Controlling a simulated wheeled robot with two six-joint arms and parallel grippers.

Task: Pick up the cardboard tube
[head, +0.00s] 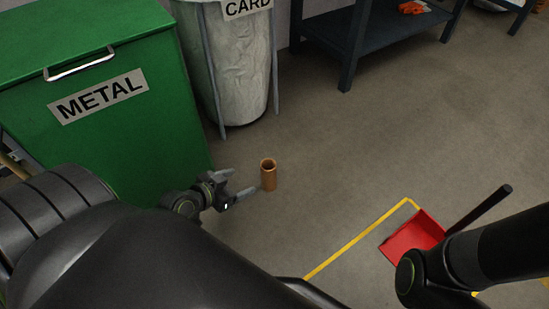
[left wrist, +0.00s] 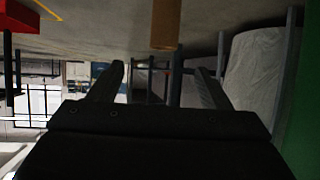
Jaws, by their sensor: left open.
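The cardboard tube (head: 268,175) is a short brown hollow cylinder standing upright on the grey floor in the head view. My left gripper (head: 238,184) is open and empty, low beside the tube on its left, with its fingers pointing toward it. In the left wrist view, which looks upside down, the tube (left wrist: 165,26) hangs from the top edge, beyond the gap between the two spread fingers (left wrist: 160,82). The fingers do not touch it. My right gripper is not in view; only part of my right arm shows at the lower right.
A green METAL bin (head: 100,110) stands close at the left. A white CARD bag (head: 235,65) in a frame is behind the tube. A red dustpan (head: 413,236) lies near yellow floor tape (head: 355,240). A dark bench (head: 375,30) is at the back. Floor right of the tube is clear.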

